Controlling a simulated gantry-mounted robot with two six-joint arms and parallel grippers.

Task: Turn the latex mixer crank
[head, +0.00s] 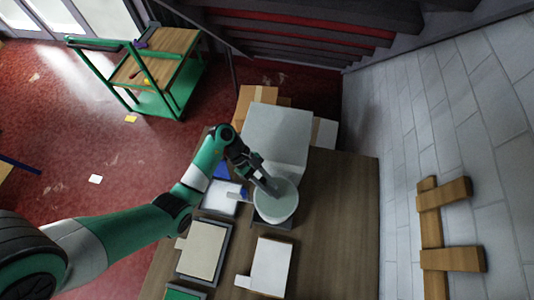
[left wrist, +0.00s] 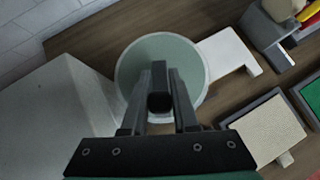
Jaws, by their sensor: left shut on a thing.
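The latex mixer is a round white tub (head: 277,213) with a pale grey-green top, standing on the wooden table in the head view. It also shows in the left wrist view (left wrist: 195,58). My left gripper (head: 270,186) reaches over the tub from the upper left. In the left wrist view its two fingers are closed around a dark upright crank handle (left wrist: 160,88) above the tub's top. The fingers hide the lower part of the handle, and the crank's arm cannot be made out. My right gripper is in neither view.
A large white box (head: 277,138) stands close behind the tub on the wooden table (head: 335,225). A framed beige pad (head: 203,249) and a white board (head: 271,266) lie in front. The table's right part is clear, beside a grey wall (head: 455,130).

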